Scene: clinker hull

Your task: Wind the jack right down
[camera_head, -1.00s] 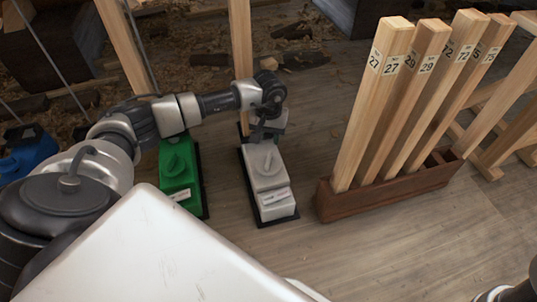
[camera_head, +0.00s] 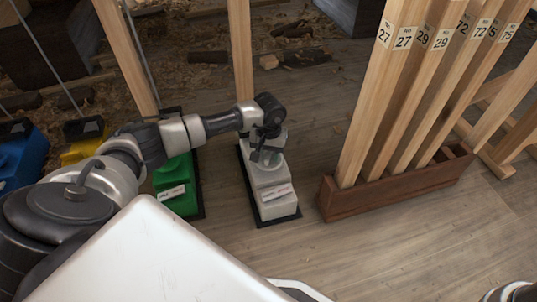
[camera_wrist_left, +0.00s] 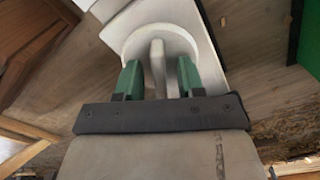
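The grey-white jack (camera_head: 272,192) stands on a dark base strip on the floor, with a label on its near end. In the left wrist view its round dial (camera_wrist_left: 181,42) carries an upright raised grip bar (camera_wrist_left: 158,66). My left gripper (camera_head: 264,156) is over the dial, partly hiding it in the head view. In the left wrist view my left gripper's green fingers (camera_wrist_left: 160,78) stand on either side of the bar, with a gap showing at each side. My right gripper is not in view.
A green jack (camera_head: 176,184) stands just left, with yellow (camera_head: 84,148) and blue (camera_head: 20,158) ones further left. A brown rack (camera_head: 398,189) of numbered timber posts stands close on the right. A wooden post (camera_head: 240,50) rises behind the jack. Floor in front is clear.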

